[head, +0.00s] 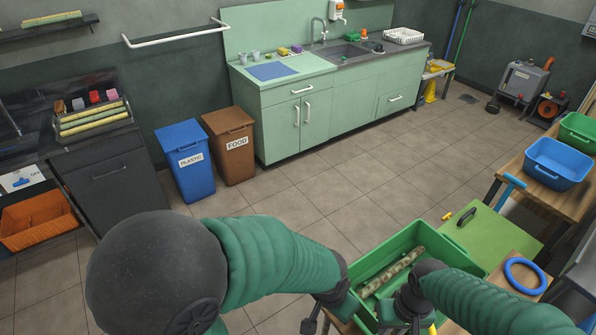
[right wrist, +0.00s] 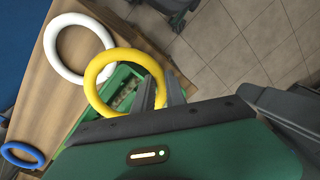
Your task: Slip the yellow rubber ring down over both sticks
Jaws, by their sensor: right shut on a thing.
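My right gripper (right wrist: 161,82) is shut on the yellow rubber ring (right wrist: 92,88), which stands out beyond the fingers in the right wrist view. In the head view my right gripper (head: 408,306) is over the near right part of a green tray (head: 408,237), and only a bit of yellow shows below it.
A blue ring (head: 525,276) lies on a wooden surface right of the tray; a white ring (right wrist: 63,68) shows in the right wrist view. A green board (head: 490,240) lies behind the tray. A blue basin (head: 556,165) stands farther right.

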